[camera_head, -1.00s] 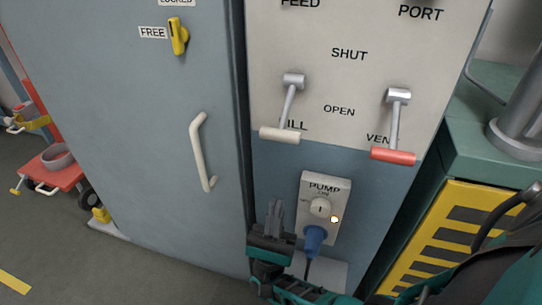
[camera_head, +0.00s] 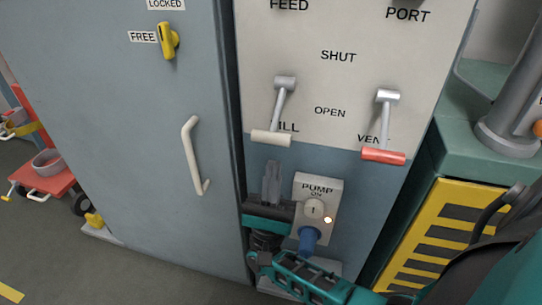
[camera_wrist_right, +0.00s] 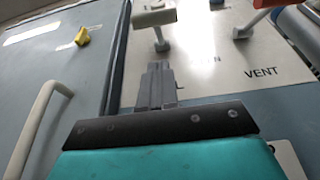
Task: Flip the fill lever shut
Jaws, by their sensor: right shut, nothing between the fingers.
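The fill lever (camera_head: 279,113) is a grey lever with a cream handle (camera_head: 271,138) on the white panel, hanging down toward OPEN and partly covering the FILL label. Its cream handle also shows at the top of the right wrist view (camera_wrist_right: 154,18). My right gripper (camera_head: 272,172) is shut and empty, pointing up just below the cream handle and apart from it. Its closed fingers also show in the right wrist view (camera_wrist_right: 156,82). My left gripper is not in view.
The vent lever (camera_head: 384,128) with a red handle hangs down to the right. The pump box (camera_head: 326,187) with a knob and blue plug sits beside my right gripper. A cabinet door handle (camera_head: 192,157) is to the left.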

